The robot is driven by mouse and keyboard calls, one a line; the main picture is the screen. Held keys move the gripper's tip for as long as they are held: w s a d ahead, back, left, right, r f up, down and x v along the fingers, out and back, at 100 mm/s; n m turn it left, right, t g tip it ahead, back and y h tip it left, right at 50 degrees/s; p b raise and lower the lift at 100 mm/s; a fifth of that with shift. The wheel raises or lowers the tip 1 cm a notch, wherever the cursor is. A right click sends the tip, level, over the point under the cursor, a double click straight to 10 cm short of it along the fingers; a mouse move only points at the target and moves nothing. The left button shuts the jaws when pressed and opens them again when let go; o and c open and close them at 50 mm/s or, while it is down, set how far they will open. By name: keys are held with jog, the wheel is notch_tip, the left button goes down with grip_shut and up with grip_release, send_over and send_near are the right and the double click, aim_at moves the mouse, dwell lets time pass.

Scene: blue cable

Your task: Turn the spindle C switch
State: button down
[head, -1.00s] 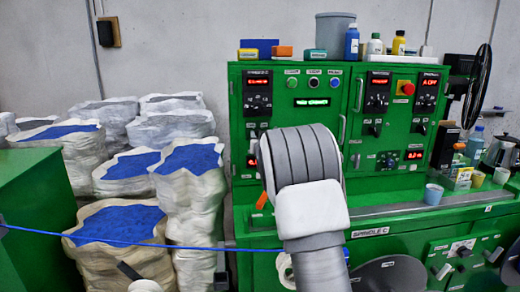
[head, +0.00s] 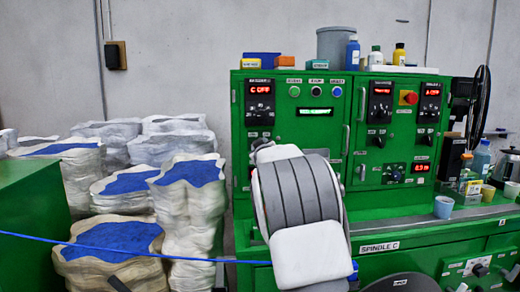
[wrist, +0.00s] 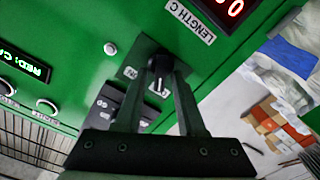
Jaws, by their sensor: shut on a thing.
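In the wrist view, my gripper (wrist: 161,72) has its two dark fingers closed on a small black knob switch (wrist: 160,64) with a white mark on a green panel. Small labels beside the knob are partly hidden and hard to read. A "LENGTH C" label (wrist: 188,22) is above it, near a red digit display (wrist: 235,8). In the head view, my arm's grey and white links hide my gripper and the knob. The left panel there has a red display (head: 260,89) reading "C OFF".
A blue cable (head: 130,251) runs across the front from the left to behind my arm. Stacked white sacks with blue tops (head: 190,175) stand left of the green machine (head: 310,140). Bottles and boxes stand on its top. A cup (head: 443,207) sits on the right ledge.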

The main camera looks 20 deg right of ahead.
dwell(0.4)
jog(key=c, duration=0.9)
grip_release()
jog(key=s+a, duration=0.1)
jog(key=s, duration=0.4)
jog(key=s+a+b, duration=0.1)
jog(key=s, duration=0.5)
jog(key=s+a+b, duration=0.1)
jog(key=s, duration=0.5)
jog(key=shift+a, duration=0.25)
jog(key=shift+s, duration=0.1)
